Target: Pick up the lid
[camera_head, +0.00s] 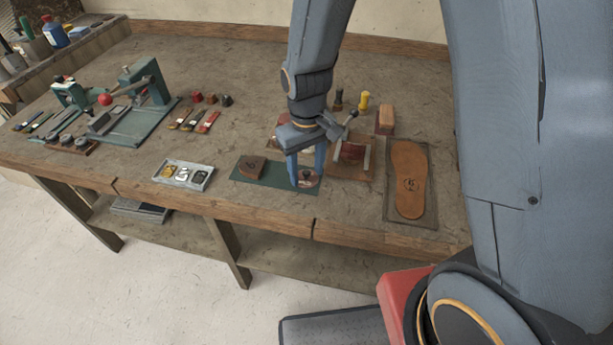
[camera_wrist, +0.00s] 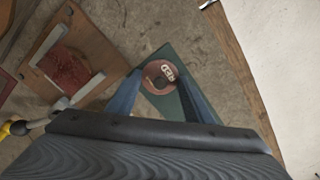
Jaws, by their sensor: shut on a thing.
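The lid (camera_head: 311,182) is a small round reddish-brown disc at the right end of a dark green mat (camera_head: 262,181). In the wrist view the lid (camera_wrist: 157,70) shows pale lettering on its face. My gripper (camera_head: 306,180) points down over the mat and is shut on the lid, with a blue finger on each side of it. The wrist view also shows my gripper's fingers (camera_wrist: 160,84) at the disc's edges. Whether the lid touches the mat or is slightly above it, I cannot tell.
A metal tray (camera_head: 183,173) lies further left. A wooden board with a red pad (camera_head: 352,153) is close behind, and a shoe sole (camera_head: 408,180) lies on a dark mat at right. The bench front edge is near.

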